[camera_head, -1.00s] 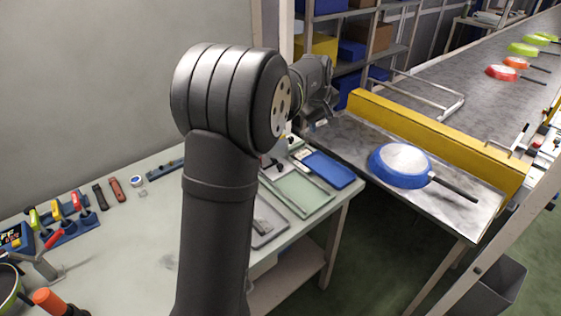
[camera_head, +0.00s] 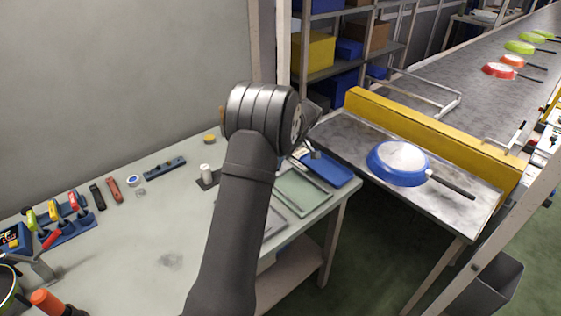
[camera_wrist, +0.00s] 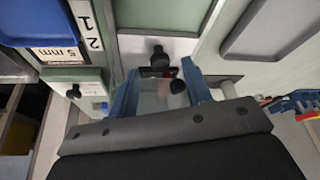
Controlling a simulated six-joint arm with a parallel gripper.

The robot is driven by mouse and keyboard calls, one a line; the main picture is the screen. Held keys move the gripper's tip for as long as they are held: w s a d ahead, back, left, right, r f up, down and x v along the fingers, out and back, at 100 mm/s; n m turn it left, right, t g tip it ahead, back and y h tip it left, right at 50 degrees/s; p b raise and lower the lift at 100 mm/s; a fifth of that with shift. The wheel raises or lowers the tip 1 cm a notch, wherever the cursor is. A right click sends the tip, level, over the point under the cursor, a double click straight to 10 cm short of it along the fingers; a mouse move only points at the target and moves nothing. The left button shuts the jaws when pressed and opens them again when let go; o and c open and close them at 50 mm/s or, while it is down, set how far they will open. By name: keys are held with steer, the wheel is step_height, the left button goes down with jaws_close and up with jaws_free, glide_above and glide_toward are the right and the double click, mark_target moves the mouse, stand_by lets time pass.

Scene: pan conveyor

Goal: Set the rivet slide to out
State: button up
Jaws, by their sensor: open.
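In the wrist view my gripper (camera_wrist: 159,72) is open, its two blue fingers spread on either side of a black knob (camera_wrist: 159,58). The knob stands by a dark slot with a small red mark on a pale plate (camera_wrist: 133,44); this looks like the rivet slide, but its position cannot be read. I cannot tell whether the fingers touch it.
A blue tray (camera_head: 335,172) and a green-floored tray (camera_head: 303,193) lie at the bench's right end. A blue pan (camera_head: 398,165) rests on the metal table beyond. Labels reading "5 mm" (camera_wrist: 57,54) and "1 2" (camera_wrist: 87,25) show in the wrist view.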

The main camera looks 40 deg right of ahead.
steer(key=shift+x, duration=1)
jaws_close()
steer(key=s, duration=1.6)
steer(key=shift+s, duration=0.5)
jaws_free()
steer(key=v, duration=1.7)
steer(key=shift+r, duration=0.25)
